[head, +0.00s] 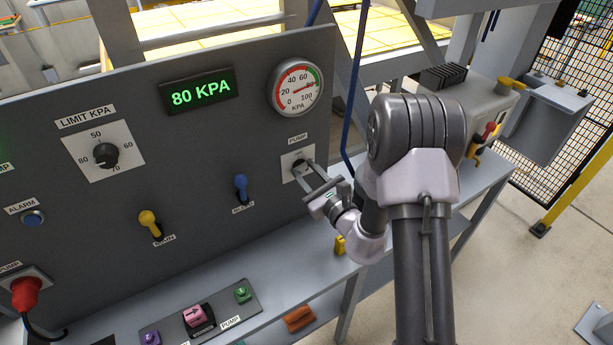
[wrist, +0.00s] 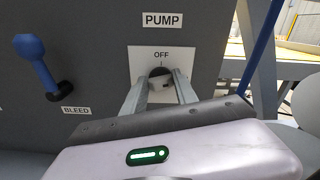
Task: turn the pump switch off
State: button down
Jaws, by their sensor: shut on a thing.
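The pump switch is a dark rotary knob (wrist: 160,72) on a white plate (wrist: 139,57) under the label PUMP, with OFF printed at the top of the plate. In the head view its plate (head: 287,164) is at the right end of the grey panel. My gripper (wrist: 163,80) is shut on the knob, one finger on each side; it also shows in the head view (head: 306,172). The fingers hide much of the knob, and I cannot tell which way it points.
A blue lever (head: 241,188) labelled BLEED is left of the switch, with a yellow lever (head: 149,223) farther left. The green display (head: 201,91) reads 80 KPA, beside a round gauge (head: 295,84). A blue hose (head: 352,90) hangs right of the panel.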

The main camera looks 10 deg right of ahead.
jog(key=n+b, duration=0.2)
jog(key=n, duration=0.1)
jog(key=n+b, duration=0.1)
jog(key=b, duration=0.1)
jog(key=shift+a+f+n, duration=0.1)
jog(key=shift+f+n, duration=0.15)
jog(key=shift+n, duration=0.05)
jog(key=n+b, duration=0.3)
jog(key=b, duration=0.1)
jog(key=shift+f+n, duration=0.1)
jog(key=shift+n, duration=0.2)
jog(key=n+b, duration=0.3)
jog(key=shift+s+a+b, duration=0.1)
jog(key=shift+b, duration=0.2)
jog(key=shift+n+b, duration=1.2)
jog(key=shift+n, duration=0.6)
jog(key=c, duration=1)
grip_release()
jog(key=shift+o, duration=0.2)
